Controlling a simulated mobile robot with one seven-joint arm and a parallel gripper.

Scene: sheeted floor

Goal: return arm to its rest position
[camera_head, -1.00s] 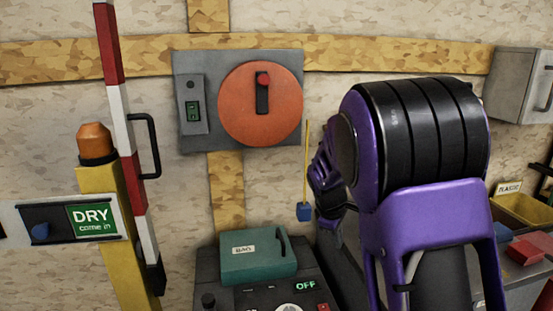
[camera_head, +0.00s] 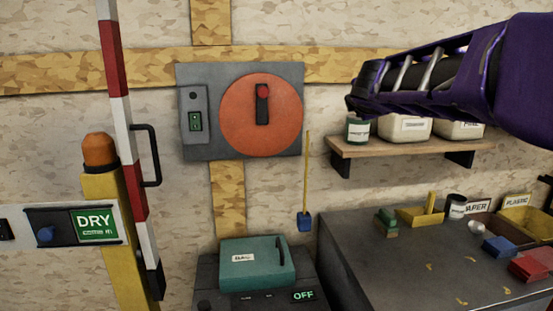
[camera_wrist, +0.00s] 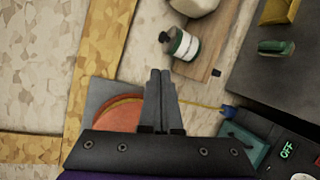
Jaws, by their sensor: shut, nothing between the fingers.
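My purple arm (camera_head: 440,80) reaches in from the upper right of the head view, in front of the wall and over part of the shelf. In the wrist view my gripper (camera_wrist: 161,76) has its two grey fingers together, with nothing between them. The fingers overlap the orange disc (camera_wrist: 115,115) in that view and touch nothing that I can see. The same orange disc (camera_head: 240,125), with a red-tipped dark handle, is on a grey wall panel (camera_head: 187,145) left of the arm's end in the head view.
A wooden shelf (camera_head: 395,147) with several containers is below the arm. A grey bench (camera_head: 360,250) with coloured bins and blocks stands at lower right. A teal box (camera_head: 250,275) sits on a dark console. A red-white barrier pole (camera_head: 120,100) and yellow post (camera_head: 110,190) stand left.

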